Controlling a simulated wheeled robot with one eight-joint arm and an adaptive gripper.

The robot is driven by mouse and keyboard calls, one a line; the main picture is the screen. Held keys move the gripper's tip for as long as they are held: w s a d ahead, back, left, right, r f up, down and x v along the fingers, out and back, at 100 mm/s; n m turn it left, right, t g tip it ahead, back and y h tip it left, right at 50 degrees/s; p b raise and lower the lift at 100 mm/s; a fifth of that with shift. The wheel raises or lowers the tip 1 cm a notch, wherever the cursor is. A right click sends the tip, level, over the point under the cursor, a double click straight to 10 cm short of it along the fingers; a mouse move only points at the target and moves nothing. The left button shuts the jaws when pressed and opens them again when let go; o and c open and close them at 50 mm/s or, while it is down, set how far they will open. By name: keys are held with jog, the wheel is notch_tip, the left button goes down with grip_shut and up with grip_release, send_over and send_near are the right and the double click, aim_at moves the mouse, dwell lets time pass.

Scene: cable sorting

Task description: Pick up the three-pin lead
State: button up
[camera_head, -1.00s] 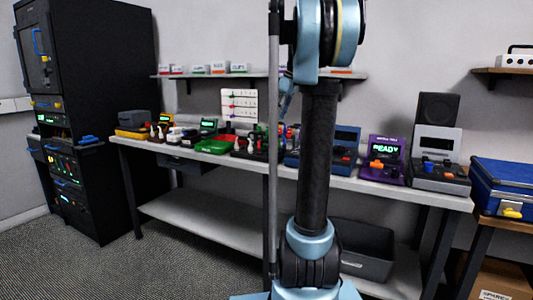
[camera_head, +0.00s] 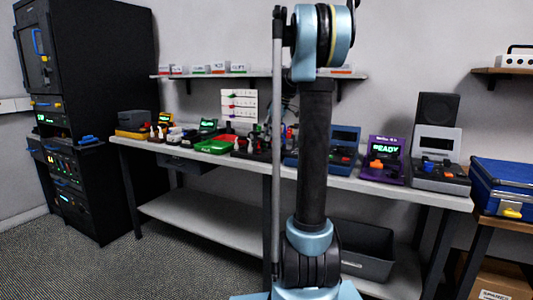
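I cannot make out the three-pin lead; the small items on the long workbench (camera_head: 215,205) are too small to tell apart. Several small dark, red and white pieces sit around the middle of the bench top, partly behind my arm. A green tray (camera_head: 215,145) lies there, beside a white panel with rows of small marks (camera_head: 239,104). My arm stands upright in front of the bench and hides part of it. My gripper is not in view.
A blue device, a purple device (camera_head: 384,160) and a grey device (camera_head: 438,165) stand on the bench's right half. A blue case (camera_head: 503,187) sits on a side table. A black cabinet (camera_head: 90,60) stands left. A dark bin (camera_head: 365,250) is under the bench.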

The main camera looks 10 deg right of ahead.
jog(key=shift+d+x, duration=0.15)
jog(key=shift+x, duration=1.25)
jog(key=shift+d+x, duration=0.15)
jog(key=shift+x, duration=1.25)
jog(key=shift+w+f, duration=0.1)
jog(key=shift+w, duration=0.05)
grip_shut()
